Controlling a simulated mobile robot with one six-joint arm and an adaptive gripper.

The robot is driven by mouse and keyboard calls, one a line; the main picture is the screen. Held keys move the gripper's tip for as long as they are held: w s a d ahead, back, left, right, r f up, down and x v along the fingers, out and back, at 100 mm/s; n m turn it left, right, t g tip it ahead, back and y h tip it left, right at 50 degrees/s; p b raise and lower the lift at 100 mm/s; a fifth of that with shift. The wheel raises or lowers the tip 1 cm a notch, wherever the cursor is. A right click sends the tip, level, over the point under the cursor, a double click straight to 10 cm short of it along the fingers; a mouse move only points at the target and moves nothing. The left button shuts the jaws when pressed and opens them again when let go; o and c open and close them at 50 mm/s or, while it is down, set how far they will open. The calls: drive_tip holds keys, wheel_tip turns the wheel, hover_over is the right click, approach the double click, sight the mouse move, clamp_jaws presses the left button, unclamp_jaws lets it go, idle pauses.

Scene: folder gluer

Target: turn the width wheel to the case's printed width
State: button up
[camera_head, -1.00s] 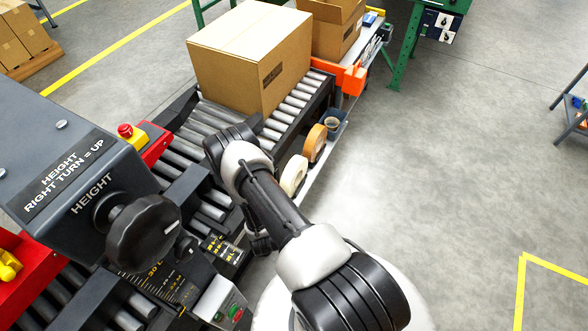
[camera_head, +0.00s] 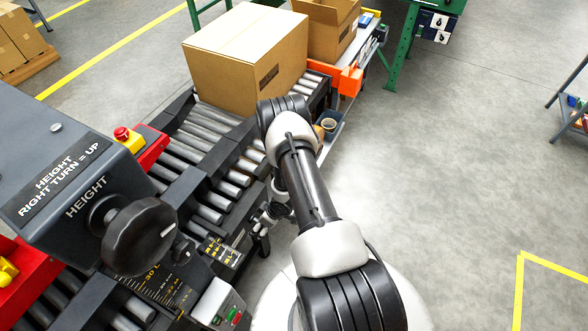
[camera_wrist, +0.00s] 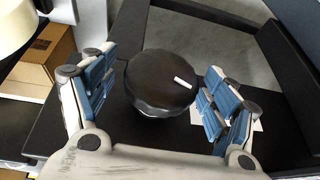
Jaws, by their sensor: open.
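A round black wheel (camera_wrist: 158,84) with a white pointer mark shows in the wrist view. My gripper (camera_wrist: 157,76) is open, with its blue-padded fingers apart on either side of this wheel. No label on it can be read, and I cannot tell whether a finger touches it. In the head view my gripper (camera_head: 264,220) is small and partly hidden by the arm. The closed cardboard case (camera_head: 235,65) stands on the roller conveyor; its dark printed label is too small to read.
A black wheel (camera_head: 140,236) marked HEIGHT is on the grey housing (camera_head: 70,150) at left. A scale (camera_head: 165,285) and a button box (camera_head: 225,305) lie below it. A red stop button (camera_head: 122,133) is beside the rollers. The floor (camera_head: 450,150) at right is clear.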

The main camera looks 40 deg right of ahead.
drive_tip(key=shift+y, duration=0.5)
